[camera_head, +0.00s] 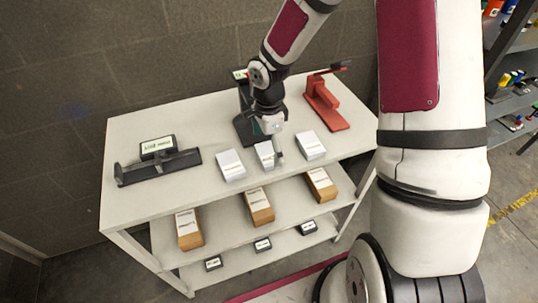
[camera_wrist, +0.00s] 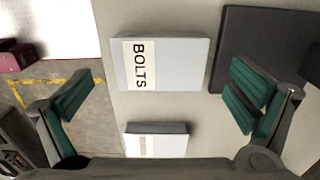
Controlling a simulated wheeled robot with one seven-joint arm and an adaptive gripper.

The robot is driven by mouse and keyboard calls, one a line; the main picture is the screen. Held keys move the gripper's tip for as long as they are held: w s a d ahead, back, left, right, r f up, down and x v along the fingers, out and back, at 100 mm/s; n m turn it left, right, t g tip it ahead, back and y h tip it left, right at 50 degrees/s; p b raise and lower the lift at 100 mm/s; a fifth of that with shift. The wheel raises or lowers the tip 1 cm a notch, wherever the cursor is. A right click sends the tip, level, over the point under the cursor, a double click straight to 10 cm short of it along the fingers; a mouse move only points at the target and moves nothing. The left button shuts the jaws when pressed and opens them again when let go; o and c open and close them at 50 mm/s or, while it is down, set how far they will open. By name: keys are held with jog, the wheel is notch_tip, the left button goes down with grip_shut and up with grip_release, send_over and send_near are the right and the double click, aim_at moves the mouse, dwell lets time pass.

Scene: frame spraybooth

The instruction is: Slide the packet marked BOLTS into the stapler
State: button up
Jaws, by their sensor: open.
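The packet marked BOLTS (camera_wrist: 185,65) lies flat on the table in the wrist view, with black letters on a white label. It appears to be the middle packet (camera_head: 265,154) of the front row in the head view. My gripper (camera_head: 276,150) is open and empty just to its right; its spread fingers (camera_wrist: 158,105) show in the wrist view, with BOLTS above and between them. Devices on the table are a long black one (camera_head: 158,166), an upright black one (camera_head: 245,130) partly behind my arm, and a red one (camera_head: 325,102). Their signs are unreadable, so I cannot tell which is the stapler.
A left packet (camera_head: 230,165) and a right packet (camera_head: 310,145) flank the middle one on the tabletop (camera_head: 200,112). A second packet (camera_wrist: 157,144) shows low in the wrist view. Labelled boxes (camera_head: 258,207) stand on the shelf below. The black base (camera_wrist: 245,75) lies close beside BOLTS.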

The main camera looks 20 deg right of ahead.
jog(key=shift+f, duration=1.15)
jog(key=c, duration=1.2)
jog(key=shift+r, duration=0.15)
